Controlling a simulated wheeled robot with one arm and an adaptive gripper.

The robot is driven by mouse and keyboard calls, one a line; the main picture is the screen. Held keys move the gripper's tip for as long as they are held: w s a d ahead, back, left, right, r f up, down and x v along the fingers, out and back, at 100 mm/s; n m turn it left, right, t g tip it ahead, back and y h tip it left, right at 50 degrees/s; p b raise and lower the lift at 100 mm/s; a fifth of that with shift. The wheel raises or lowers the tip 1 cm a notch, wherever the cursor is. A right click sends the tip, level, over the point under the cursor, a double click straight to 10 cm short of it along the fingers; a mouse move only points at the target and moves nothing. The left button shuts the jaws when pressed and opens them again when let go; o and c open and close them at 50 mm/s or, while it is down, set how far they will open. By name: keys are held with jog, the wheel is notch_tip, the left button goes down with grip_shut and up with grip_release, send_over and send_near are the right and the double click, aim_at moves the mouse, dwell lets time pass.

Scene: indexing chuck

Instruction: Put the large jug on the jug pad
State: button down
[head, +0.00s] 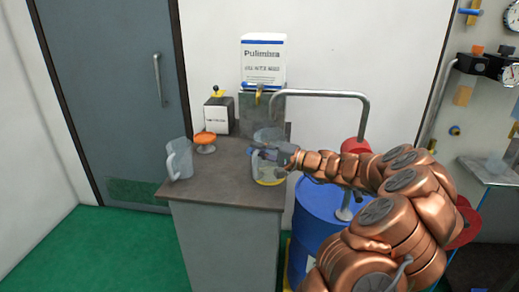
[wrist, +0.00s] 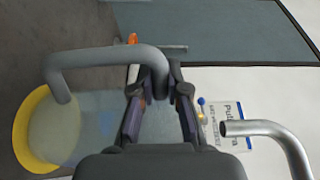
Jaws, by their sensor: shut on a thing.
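The large jug (head: 268,168) is clear with a yellow band at its bottom and stands upright at the counter's right side in the head view. In the wrist view its see-through body (wrist: 95,125) lies to the left, with a grey curved handle (wrist: 100,57) reaching between the fingers. My gripper (head: 283,153) is shut on the handle, at the jug's upper right; its fingers also show in the wrist view (wrist: 160,105). I cannot tell whether the yellow ring (wrist: 22,130) is part of the jug or a pad under it, nor whether the jug touches the counter.
A smaller clear jug (head: 180,160) stands at the counter's (head: 222,178) left edge, near an orange-topped stand (head: 205,140). A labelled box (head: 218,117) is behind. A bent metal pipe (head: 325,94) arches right of the held jug, above a blue drum (head: 318,215). The counter's front middle is clear.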

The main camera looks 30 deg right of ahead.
jog(key=shift+f, duration=0.15)
jog(key=c, duration=1.2)
grip_release()
